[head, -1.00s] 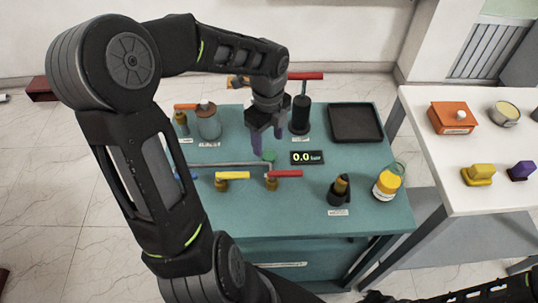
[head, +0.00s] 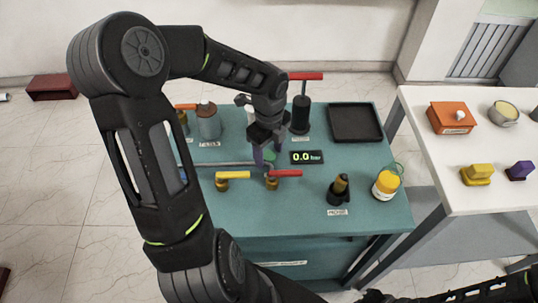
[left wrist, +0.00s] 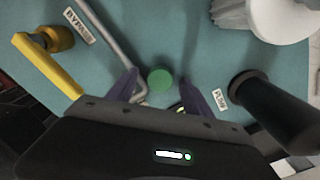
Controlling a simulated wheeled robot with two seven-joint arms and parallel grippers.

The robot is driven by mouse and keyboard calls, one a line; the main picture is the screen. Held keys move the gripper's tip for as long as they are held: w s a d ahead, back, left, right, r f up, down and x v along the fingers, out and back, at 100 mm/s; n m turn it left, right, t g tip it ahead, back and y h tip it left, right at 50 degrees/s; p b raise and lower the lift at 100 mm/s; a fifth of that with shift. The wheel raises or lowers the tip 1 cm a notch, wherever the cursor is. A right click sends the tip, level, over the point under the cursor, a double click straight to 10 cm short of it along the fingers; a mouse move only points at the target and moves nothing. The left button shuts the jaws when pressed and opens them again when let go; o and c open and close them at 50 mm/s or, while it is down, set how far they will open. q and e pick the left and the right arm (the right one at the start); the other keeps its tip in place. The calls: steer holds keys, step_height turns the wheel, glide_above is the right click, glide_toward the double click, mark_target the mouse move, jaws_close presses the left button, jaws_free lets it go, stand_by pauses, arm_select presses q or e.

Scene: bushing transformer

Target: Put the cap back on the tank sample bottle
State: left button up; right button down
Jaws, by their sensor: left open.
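A small round green cap (head: 270,155) lies on the teal tabletop, partly hidden by my left gripper (head: 266,162). In the left wrist view the green cap (left wrist: 160,80) is just beyond my open left gripper (left wrist: 161,97), centred between its purple fingers, not visibly held. A pale, whitish container (left wrist: 265,15) stands at the upper right of that view; its top is cut off. A bit of something white (head: 256,113) shows behind my gripper in the head view. I cannot tell which container is the tank sample bottle. My right gripper is not visible.
A grey pipe, yellow-handled valve (head: 231,176) and red-handled valve (head: 284,174) lie close by.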

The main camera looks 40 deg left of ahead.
arm_select(q)
jaws_close()
stand_by(0.7)
